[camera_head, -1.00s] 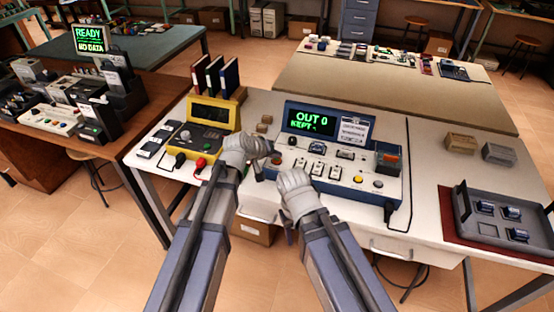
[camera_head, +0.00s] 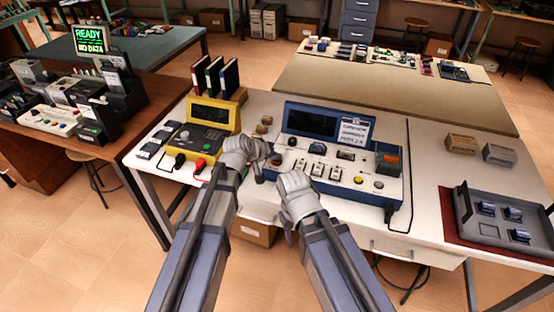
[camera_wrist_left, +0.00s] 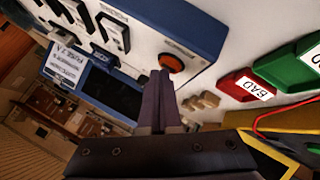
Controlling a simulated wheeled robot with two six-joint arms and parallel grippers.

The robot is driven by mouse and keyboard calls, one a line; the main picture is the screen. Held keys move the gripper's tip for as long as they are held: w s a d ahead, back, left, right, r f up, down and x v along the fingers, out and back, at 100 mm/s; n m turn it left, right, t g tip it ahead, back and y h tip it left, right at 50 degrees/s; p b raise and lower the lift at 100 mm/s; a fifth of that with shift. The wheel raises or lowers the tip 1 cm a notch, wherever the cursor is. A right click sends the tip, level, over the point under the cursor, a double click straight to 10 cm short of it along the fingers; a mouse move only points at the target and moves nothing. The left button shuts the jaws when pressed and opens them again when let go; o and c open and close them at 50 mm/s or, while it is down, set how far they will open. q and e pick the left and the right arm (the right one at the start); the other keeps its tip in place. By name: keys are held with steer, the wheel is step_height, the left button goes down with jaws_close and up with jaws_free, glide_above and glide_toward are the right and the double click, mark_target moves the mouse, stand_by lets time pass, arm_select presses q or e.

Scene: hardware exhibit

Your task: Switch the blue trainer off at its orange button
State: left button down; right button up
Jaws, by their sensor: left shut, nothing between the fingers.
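The blue trainer (camera_head: 343,172) stands on the white bench in the head view, its display (camera_head: 312,122) dark. The left wrist view shows the trainer's white panel (camera_wrist_left: 150,45) with a round orange button (camera_wrist_left: 171,63) near its corner. My left gripper (camera_head: 274,155) is shut and empty at the trainer's left side. In the left wrist view its fingertips (camera_wrist_left: 163,74) are right at the button's edge; I cannot tell whether they touch it. My right gripper (camera_head: 290,228) is low at the bench's front edge, its fingers mostly hidden by its own wrist.
A yellow unit (camera_head: 207,125) with leads stands left of the trainer. Small tan blocks (camera_wrist_left: 200,101) and a red box marked BAD (camera_wrist_left: 245,85) lie near the left gripper. A grey tray (camera_head: 500,218) is on the right. The bench between trainer and tray is clear.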

mark_target(275, 162)
arm_select(q)
steer(key=shift+r, duration=0.35)
arm_select(e)
steer(key=shift+r, duration=0.3)
arm_select(q)
step_height(275, 162, up, 6)
steer(key=p, duration=0.6)
arm_select(e)
step_height(275, 162, up, 6)
stand_by(1.8)
